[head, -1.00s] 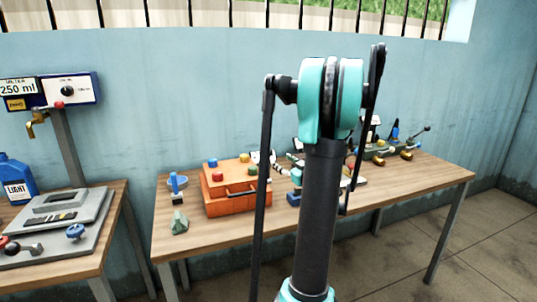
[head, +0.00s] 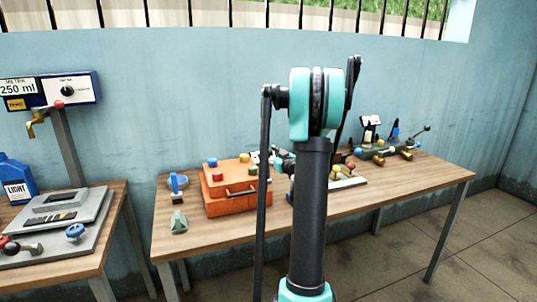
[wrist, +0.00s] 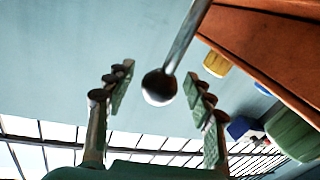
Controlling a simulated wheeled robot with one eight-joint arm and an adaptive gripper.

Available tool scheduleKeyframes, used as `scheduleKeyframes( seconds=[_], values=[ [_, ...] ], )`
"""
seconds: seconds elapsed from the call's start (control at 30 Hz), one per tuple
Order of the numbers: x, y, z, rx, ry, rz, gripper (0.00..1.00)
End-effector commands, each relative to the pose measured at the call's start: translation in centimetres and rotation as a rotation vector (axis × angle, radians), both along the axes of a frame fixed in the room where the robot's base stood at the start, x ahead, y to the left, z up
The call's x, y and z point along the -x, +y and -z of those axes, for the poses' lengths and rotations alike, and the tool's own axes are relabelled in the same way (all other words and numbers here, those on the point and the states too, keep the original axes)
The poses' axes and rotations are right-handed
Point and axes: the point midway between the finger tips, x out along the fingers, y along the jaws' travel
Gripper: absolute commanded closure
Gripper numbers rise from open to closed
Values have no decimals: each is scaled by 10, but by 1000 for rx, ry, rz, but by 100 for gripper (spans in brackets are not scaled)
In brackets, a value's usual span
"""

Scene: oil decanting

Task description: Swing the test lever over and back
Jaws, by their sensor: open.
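In the wrist view, a lever with a dark round ball knob (wrist: 158,88) on a metal rod (wrist: 187,38) reaches in from the top edge. My gripper (wrist: 158,78) is open, with one finger on each side of the knob. Gaps show between the knob and both fingers. The lever's base is out of the wrist view.
An orange box (head: 232,203) with coloured knobs stands on the right table (head: 390,189). A fixture with a ball-ended lever (head: 426,128) stands at its far right. A grey plate (head: 45,225), a blue jug (head: 16,180) and a meter (head: 68,90) are at left.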

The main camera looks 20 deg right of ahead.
Motion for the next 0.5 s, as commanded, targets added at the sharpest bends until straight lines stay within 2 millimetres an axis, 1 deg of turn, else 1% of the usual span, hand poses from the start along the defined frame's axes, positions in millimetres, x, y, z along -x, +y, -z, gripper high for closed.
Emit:
scheduleKeyframes(
  seconds=[0.03,0.07,0.43,0.47,0.5],
  values=[
    [0,0,0,0,0,0,47],
    [0,0,0,0,0,0,51],
    [0,0,0,0,0,0,97],
    [0,0,0,0,0,0,100],
    [0,0,0,0,0,0,100]
  ],
)
